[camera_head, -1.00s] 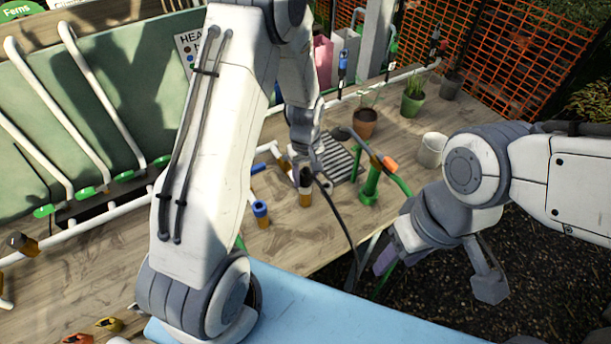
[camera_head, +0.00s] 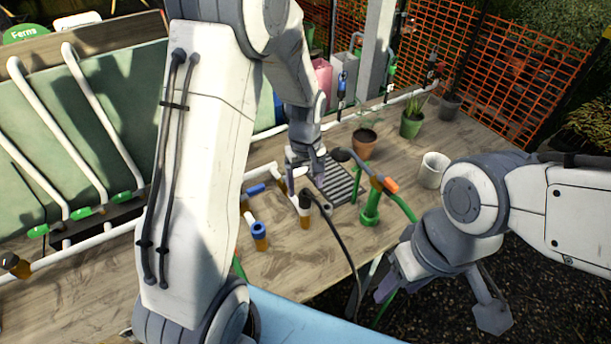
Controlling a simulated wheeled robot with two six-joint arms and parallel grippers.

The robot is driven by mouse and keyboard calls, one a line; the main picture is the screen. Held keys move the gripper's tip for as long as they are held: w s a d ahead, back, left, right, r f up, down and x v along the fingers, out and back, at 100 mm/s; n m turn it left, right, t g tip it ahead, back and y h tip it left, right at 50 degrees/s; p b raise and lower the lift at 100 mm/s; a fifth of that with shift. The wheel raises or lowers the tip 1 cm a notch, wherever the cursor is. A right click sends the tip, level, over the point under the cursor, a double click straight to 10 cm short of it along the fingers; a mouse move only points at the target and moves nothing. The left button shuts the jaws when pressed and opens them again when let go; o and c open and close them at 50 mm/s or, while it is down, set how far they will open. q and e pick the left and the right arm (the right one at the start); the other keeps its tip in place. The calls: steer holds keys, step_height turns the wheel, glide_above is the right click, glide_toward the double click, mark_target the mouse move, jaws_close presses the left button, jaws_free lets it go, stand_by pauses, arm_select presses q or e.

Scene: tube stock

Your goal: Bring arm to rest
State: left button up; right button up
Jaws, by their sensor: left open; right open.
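My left arm comes in from the left and spans the middle of the head view. Its gripper (camera_head: 306,177) points down over the wooden table, beside the dark slatted grate and behind an amber tube with a black cap (camera_head: 305,208). I see nothing clearly between its fingers. My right arm comes in from the right, and its gripper (camera_head: 436,298) hangs beyond the table's front edge, above dark ground. Its jaws are spread apart and empty.
A blue-topped amber tube (camera_head: 259,235) and a green pump-like stand (camera_head: 372,207) with a hose are near the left gripper. Potted plants (camera_head: 364,142) and a white cup (camera_head: 433,169) stand further right. A green panel with white pipes (camera_head: 100,130) fills the left.

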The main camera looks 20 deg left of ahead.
arm_select(q)
step_height(320, 180, up, 4)
steer(key=shift+r, duration=0.2)
steer(key=shift+s+d+r, duration=0.1)
steer(key=shift+d+r, duration=0.05)
steer(key=shift+d, duration=0.1)
steer(key=s+d+r+m+b, duration=0.2)
steer(key=s+d+r+m, duration=0.2)
steer(key=s+d+m, duration=0.75)
steer(key=s+m, duration=0.1)
steer(key=s, duration=0.4)
steer(key=s+d+m+h, duration=0.1)
steer(key=s+d+m, duration=0.1)
steer(key=s, duration=0.5)
steer(key=shift+r+m, duration=0.45)
steer(key=shift+m, duration=0.3)
steer(key=shift+w+a, duration=0.1)
steer(key=shift+a, duration=0.05)
